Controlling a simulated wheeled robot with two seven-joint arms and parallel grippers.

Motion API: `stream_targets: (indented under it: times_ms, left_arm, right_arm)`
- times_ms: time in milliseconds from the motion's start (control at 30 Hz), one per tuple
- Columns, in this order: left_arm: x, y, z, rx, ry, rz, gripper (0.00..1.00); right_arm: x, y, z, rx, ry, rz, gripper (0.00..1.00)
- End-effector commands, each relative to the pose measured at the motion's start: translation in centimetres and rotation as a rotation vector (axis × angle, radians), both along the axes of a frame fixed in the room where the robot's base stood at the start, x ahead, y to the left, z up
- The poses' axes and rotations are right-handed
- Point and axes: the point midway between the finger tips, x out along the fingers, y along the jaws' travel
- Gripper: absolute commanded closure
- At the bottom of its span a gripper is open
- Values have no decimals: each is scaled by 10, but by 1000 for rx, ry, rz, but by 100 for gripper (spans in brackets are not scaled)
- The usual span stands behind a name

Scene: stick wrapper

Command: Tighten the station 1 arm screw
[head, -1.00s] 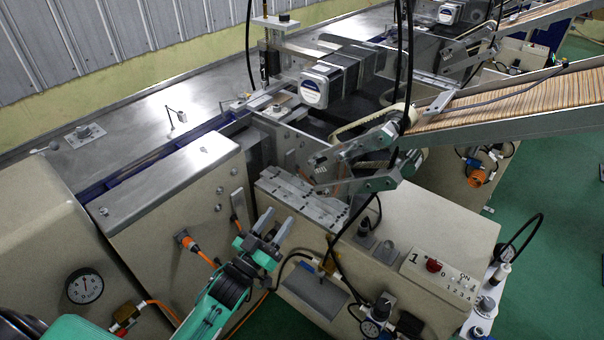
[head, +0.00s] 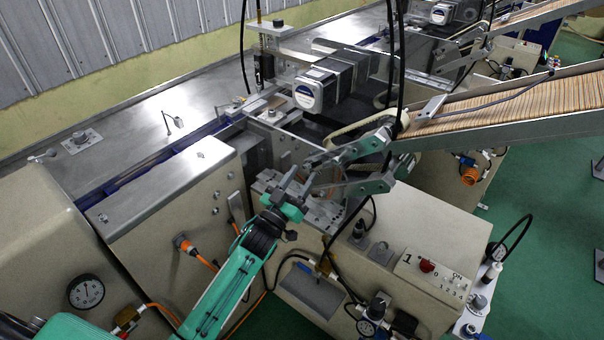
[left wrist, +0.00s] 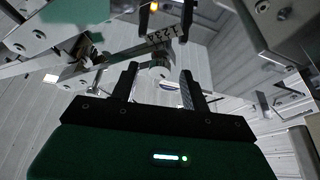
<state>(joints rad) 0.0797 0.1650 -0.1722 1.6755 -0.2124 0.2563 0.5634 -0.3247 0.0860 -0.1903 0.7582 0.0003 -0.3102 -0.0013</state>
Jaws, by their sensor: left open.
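The station 1 arm (head: 362,146) is a grey metal linkage at the lower end of the stick chute, above the station box marked 1. My left gripper (head: 299,181) has reached up to the near left end of this arm; its jaws are open. In the left wrist view a round metal screw head or knob (left wrist: 159,71) shows between the open fingertips (left wrist: 158,78), below a plate with dark printed marks (left wrist: 166,38). I see no finger touching it. In the head view the gripper hides the screw. My right gripper is not in view.
The station control box (head: 432,270) with a red button stands right of my gripper. A black cable (head: 347,222) hangs close to its right. A motor (head: 316,90) sits behind the arm. The wooden stick chute (head: 510,105) slopes up to the right.

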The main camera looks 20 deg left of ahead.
Motion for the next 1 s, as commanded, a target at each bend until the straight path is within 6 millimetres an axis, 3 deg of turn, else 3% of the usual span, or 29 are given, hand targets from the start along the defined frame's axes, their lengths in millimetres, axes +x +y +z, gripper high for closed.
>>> stream_targets:
  times_ms: [400,633,1000]
  left_arm:
    - [7,-2,3,-1,0,0,54]
    - [7,-2,3,-1,0,0,98]
    - [7,-1,3,51,-19,-1,98]
  right_arm:
    - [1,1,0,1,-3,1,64]
    - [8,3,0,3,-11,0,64]
    - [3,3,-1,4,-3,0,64]
